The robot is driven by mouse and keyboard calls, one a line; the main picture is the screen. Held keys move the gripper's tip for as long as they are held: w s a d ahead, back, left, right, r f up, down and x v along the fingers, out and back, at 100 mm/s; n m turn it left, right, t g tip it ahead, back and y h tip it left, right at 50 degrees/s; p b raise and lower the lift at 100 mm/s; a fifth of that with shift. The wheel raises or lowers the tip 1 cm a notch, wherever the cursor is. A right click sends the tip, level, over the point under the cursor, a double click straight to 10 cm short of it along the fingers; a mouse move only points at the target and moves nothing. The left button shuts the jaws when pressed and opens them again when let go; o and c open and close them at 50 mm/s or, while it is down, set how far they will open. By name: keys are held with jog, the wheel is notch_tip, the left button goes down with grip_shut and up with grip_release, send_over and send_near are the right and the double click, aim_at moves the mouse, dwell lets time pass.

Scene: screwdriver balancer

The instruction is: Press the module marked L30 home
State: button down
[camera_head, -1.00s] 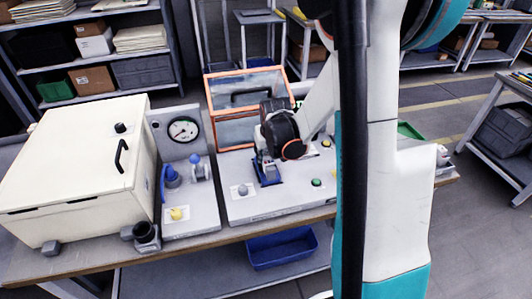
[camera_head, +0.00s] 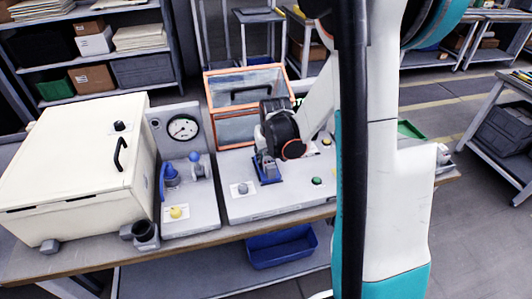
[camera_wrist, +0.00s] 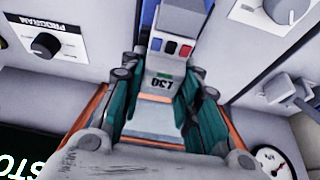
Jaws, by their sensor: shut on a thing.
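The module marked L30 (camera_wrist: 164,82) is a grey block with its label upside down in the wrist view, beside small red, blue and dark squares. My gripper (camera_wrist: 165,90) is shut on it, with green-lined fingers on both sides. The module is mostly hidden there by my gripper. I cannot tell how deep the module sits in the socket.
An orange-framed clear box (camera_head: 233,131) stands just behind my gripper. A grey knob (camera_head: 242,188) and a green button (camera_head: 317,180) flank the socket. A gauge panel (camera_head: 205,212) and a cream cabinet (camera_head: 75,165) stand left. A blue bin (camera_head: 282,246) sits below the table edge.

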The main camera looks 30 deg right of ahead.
jog(key=c, duration=1.1)
grip_release()
jog(key=v, duration=1.2)
jog(key=shift+s+a, duration=0.1)
jog(key=shift+a, duration=0.05)
